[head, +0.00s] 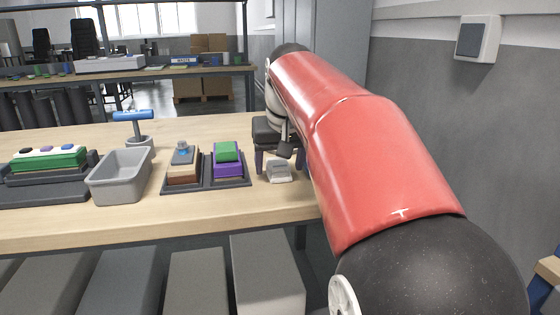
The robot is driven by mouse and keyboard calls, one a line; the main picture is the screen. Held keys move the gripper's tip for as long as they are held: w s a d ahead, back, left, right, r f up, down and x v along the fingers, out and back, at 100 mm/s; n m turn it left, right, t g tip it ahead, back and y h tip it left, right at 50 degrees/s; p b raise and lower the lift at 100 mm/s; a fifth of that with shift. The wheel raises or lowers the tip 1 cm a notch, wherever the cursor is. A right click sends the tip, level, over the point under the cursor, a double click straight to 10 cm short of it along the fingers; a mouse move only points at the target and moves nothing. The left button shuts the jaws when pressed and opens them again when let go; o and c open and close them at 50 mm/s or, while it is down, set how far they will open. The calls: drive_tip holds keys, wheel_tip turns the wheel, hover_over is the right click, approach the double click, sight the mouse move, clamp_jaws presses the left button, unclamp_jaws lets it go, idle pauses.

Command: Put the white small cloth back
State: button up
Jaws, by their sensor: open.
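A small whitish-grey piece (279,172), which looks like the folded white cloth, lies on the wooden table near its right end. My gripper (278,161) is above and just behind it, pointing down, with its dark fingers apart. From this view I cannot tell whether the fingers touch the cloth. My red arm comes in from the right and hides the table's right end.
A dark tray (206,187) left of the gripper holds a brown-and-grey stack (184,165) and a purple-and-green stack (228,160). Further left are a grey bin (120,177), a blue-handled tool (133,117) and a green block (47,159). The table's front strip is clear.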

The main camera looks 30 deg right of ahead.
drive_tip(key=v, duration=1.2)
drive_tip(key=shift+r, duration=0.15)
